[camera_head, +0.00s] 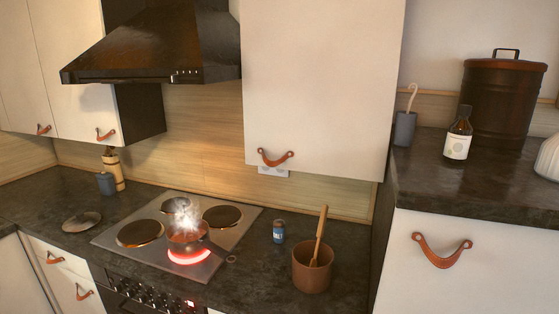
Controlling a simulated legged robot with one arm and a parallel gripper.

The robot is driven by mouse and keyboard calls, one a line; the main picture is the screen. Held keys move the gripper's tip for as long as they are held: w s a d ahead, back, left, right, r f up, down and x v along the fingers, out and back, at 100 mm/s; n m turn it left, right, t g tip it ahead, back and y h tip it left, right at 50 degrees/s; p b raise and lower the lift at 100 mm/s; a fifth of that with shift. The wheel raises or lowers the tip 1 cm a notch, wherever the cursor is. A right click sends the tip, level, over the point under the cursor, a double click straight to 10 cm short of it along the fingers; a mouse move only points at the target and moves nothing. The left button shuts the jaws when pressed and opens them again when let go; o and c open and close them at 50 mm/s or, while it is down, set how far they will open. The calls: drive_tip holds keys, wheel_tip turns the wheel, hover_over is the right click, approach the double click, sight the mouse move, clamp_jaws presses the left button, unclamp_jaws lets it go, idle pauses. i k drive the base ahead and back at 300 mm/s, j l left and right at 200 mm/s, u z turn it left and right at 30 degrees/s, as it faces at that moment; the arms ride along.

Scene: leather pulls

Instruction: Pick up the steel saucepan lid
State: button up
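The steel saucepan lid (82,222) lies on the dark countertop, left of the stove's hob. It is round and looks dull grey, with what seems a small knob on top. A saucepan (187,238) stands on the front burner, which glows red beneath it. Bright white flame or steam rises from the pan. Its handle points to the lower right. My gripper is not in view.
The hob (228,245) has several burners. A brown pot (313,268) with a wooden spoon and a small blue jar (279,231) stand to its right. A grey cup (106,183) and a wooden mill (115,170) stand behind the lid. A range hood (160,45) and cabinet (315,80) hang above.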

sight(82, 221)
drive_tip(key=u, duration=1.5)
drive_tip(key=i+j+u, duration=0.4)
drive_tip(key=i, duration=0.35)
drive_tip(key=i+u, duration=0.4)
drive_tip(key=i, duration=0.4)
drive_tip(key=i+z, duration=0.25)
drive_tip(key=i, duration=0.2)
drive_tip(key=i+j+z, duration=0.2)
drive_tip(key=i, duration=0.2)
drive_tip(key=i+j+z, duration=0.25)
drive_tip(key=i, duration=0.2)
drive_tip(key=i+j+z, duration=0.15)
drive_tip(key=z, duration=0.35)
drive_tip(key=i+j+z, duration=0.2)
drive_tip(key=z, duration=0.3)
drive_tip(key=i+j+z, duration=0.2)
drive_tip(key=z, duration=0.25)
drive_tip(key=j+z, duration=1.3)
drive_tip(key=i+j, duration=0.05)
